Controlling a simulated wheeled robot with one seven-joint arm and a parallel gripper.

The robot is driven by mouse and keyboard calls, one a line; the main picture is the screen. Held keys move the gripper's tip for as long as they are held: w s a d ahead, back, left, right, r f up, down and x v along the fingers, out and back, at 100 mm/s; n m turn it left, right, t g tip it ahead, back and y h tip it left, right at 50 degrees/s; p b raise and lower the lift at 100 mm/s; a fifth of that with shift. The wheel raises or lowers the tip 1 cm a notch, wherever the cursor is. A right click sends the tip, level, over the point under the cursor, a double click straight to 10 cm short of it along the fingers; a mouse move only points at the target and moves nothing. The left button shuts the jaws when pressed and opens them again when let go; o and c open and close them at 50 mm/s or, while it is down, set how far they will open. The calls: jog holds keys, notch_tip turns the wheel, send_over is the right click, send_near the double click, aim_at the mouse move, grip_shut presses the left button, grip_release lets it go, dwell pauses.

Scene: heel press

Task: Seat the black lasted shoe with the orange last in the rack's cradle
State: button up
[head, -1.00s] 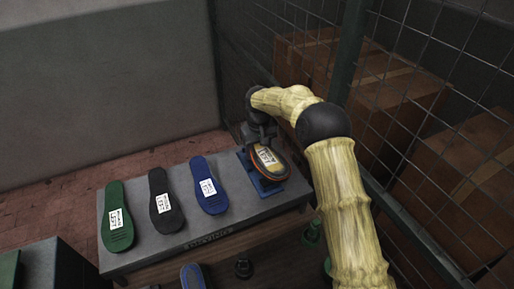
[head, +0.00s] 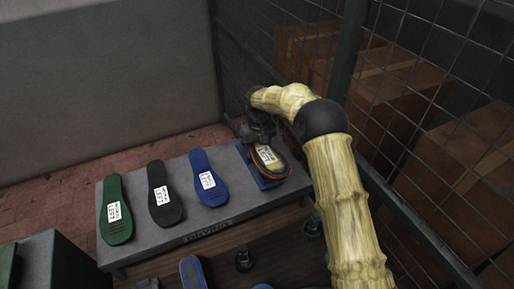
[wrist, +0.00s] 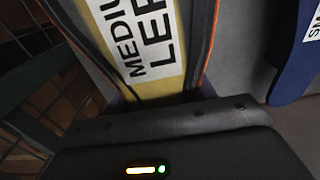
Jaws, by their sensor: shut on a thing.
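The lasted shoe (head: 268,161) is dark with an orange edge line and a tan face bearing a white label. It is at the blue cradle (head: 266,184) on the right end of the grey rack top. My gripper (head: 259,136) is shut on the shoe's far end. The gripper body hides the held end. I cannot tell whether the shoe rests fully in the cradle.
Green (head: 116,210), black (head: 164,195) and blue (head: 208,178) soles lie left of the cradle on the rack top (head: 185,226). Wire mesh (head: 440,100) with cardboard boxes (head: 400,90) behind it stands close on the right. More items sit on the lower shelf.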

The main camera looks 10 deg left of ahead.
jog(key=shift+f, duration=0.5)
dwell(0.8)
jog(key=o, duration=1.3)
jog(key=shift+f, duration=0.1)
jog(key=shift+c, duration=0.2)
jog(key=shift+b, duration=0.3)
notch_tip(320, 180, up, 17)
jog(key=b, duration=0.2)
jog(key=shift+r+b, duration=0.2)
jog(key=shift+b, duration=0.2)
